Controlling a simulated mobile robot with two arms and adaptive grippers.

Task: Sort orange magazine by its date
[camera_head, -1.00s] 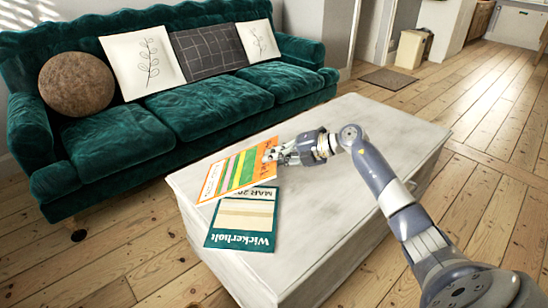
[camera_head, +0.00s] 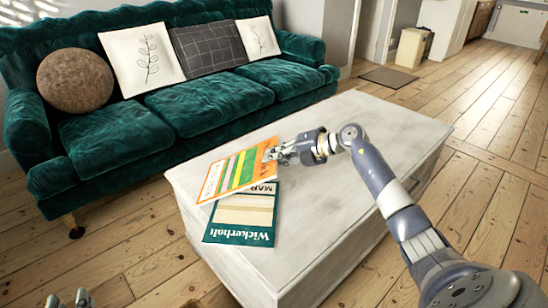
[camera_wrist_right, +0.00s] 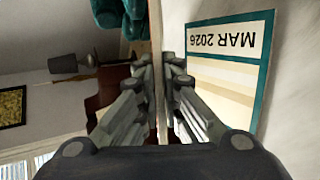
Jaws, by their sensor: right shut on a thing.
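The orange magazine (camera_head: 238,171), with green, yellow and red stripes, is held at its right edge by my right gripper (camera_head: 273,153). In the right wrist view it shows edge-on as a thin sheet (camera_wrist_right: 157,50) between the closed fingers (camera_wrist_right: 160,85). The teal Wickerholt magazine (camera_head: 240,236) lies on the pale coffee table (camera_head: 350,130); its upper edge is partly hidden by the orange one. In the right wrist view this teal magazine (camera_wrist_right: 225,75) reads MAR 2026. The orange magazine's date is not legible. My left gripper (camera_head: 68,299) shows only its separated fingertips at the bottom left.
A green sofa (camera_head: 210,100) with several cushions stands behind the table. The table's right part is bare. Open floorboards (camera_head: 480,190) lie to the right, with a small mat (camera_head: 389,78) and a bin (camera_head: 412,48) further back.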

